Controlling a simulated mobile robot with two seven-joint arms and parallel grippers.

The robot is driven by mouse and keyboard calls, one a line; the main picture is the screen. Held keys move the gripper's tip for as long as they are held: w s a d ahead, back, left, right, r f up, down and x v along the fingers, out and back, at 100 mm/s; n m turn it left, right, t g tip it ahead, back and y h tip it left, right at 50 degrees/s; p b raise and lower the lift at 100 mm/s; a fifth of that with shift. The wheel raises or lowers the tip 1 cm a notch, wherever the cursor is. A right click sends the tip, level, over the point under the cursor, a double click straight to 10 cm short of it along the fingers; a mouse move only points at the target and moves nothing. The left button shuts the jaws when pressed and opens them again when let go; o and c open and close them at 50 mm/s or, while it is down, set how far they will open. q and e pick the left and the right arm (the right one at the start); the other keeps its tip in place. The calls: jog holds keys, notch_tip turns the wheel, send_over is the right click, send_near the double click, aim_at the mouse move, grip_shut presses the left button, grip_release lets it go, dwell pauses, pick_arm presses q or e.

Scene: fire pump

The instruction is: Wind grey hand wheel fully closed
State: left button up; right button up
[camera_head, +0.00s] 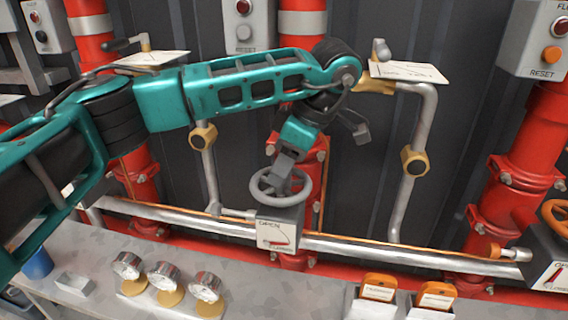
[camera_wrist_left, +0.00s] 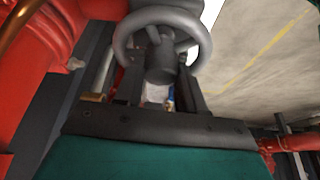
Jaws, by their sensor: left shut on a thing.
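The grey hand wheel (camera_head: 306,188) sits on top of a grey valve box (camera_head: 290,213) in the middle of the head view. The box's white face reads OPEN and CLOSED and has a red pointer, whose exact reading is too small to tell. My left gripper (camera_head: 279,182) reaches down onto the wheel from above and is shut on it. In the left wrist view the wheel's rim (camera_wrist_left: 204,40) and hub lie ahead, with the two fingers (camera_wrist_left: 160,75) on either side of the hub. The fingertips are partly hidden by the wheel. My right gripper is not in view.
A silver pipe (camera_head: 400,257) runs sideways behind the box. Red pipes (camera_head: 520,175) stand at both sides. An orange wheel (camera_head: 556,217) is at far right. Several gauges (camera_head: 164,277) and orange-topped holders (camera_head: 379,287) line the front bench. Bent grey pipes flank the wheel.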

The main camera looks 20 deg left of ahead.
pick_arm(q)
grip_shut()
jog(key=m, duration=0.2)
jog(key=m+t, duration=0.1)
jog(key=m, duration=0.1)
jog(key=shift+a+t, duration=0.1)
jog(key=shift+t, duration=0.2)
jog(key=m+t+h+b, duration=0.1)
jog(key=m, duration=0.2)
jog(key=shift+s+m, duration=0.15)
jog(key=shift+m, duration=0.15)
jog(key=o, duration=1.1)
grip_release()
notch_tip(320, 180, up, 7)
jog(key=p, duration=0.5)
